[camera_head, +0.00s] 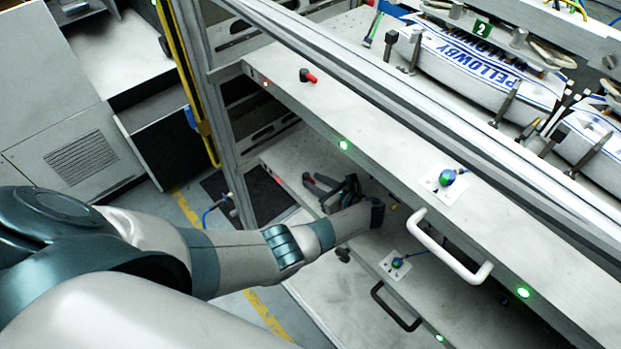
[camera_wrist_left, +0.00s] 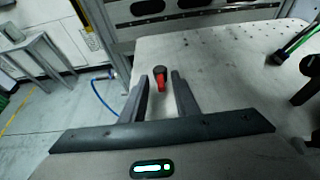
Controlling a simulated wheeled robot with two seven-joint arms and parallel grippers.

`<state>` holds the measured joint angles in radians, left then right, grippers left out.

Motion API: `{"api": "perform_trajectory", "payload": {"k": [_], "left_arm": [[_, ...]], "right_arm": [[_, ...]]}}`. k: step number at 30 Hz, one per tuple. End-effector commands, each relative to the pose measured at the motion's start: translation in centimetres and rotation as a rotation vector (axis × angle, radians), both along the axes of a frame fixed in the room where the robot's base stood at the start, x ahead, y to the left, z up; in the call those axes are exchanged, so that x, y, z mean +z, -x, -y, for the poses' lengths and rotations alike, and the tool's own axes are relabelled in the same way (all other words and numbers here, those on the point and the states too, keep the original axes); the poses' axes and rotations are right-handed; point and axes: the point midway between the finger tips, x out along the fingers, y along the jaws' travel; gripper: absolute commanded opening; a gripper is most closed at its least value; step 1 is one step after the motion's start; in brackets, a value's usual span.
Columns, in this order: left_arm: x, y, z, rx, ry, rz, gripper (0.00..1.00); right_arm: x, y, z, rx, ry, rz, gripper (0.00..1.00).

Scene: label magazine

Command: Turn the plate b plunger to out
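My left gripper (camera_head: 318,182) reaches in over the lower plate (camera_head: 372,250), below the upper plate. In the left wrist view, its two fingers (camera_wrist_left: 160,80) are open, one on each side of a small plunger with a black top and red lever (camera_wrist_left: 160,78). Gaps show between the plunger and both fingers. The red lever points toward the gripper's palm. In the head view this plunger is mostly hidden by the gripper. A similar red and black plunger (camera_head: 308,76) sits on the upper plate (camera_head: 375,130). I cannot read which plate is b. My right gripper is not in view.
The upper plate overhangs the lower one, close above my left arm. A white handle (camera_head: 448,248) and a black handle (camera_head: 396,308) stick out in front. Green knobs (camera_head: 447,178) sit on the plates. A blue hose (camera_wrist_left: 102,98) hangs at the left.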

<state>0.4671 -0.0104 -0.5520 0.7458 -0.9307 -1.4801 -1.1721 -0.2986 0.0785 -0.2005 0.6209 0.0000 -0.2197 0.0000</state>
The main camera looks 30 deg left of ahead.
Motion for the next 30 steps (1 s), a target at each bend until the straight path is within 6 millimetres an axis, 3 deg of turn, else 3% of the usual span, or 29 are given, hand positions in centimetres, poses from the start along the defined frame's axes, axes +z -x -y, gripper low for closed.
{"api": "perform_trajectory", "payload": {"k": [8, 9, 12, 13, 23, 30], "left_arm": [[0.0, 0.0, 0.0, 0.000, 0.000, 0.000, 0.28], [0.0, 0.0, 0.0, 0.000, 0.000, 0.000, 0.26], [0.0, 0.0, 0.0, 0.000, 0.000, 0.000, 0.02], [0.0, 0.0, 0.0, 0.000, 0.000, 0.000, 0.00], [-0.1, -0.1, 0.0, 0.012, 0.000, 0.000, 0.00], [-0.3, -0.5, 0.1, 0.077, 0.001, 0.002, 0.00]], "right_arm": [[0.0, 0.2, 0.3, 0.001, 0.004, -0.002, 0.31], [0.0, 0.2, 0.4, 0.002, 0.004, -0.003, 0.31], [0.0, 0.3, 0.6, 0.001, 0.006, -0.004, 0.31], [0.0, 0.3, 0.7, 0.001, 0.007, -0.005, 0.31], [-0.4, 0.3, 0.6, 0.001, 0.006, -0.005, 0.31], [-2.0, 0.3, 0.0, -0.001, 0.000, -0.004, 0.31]]}}
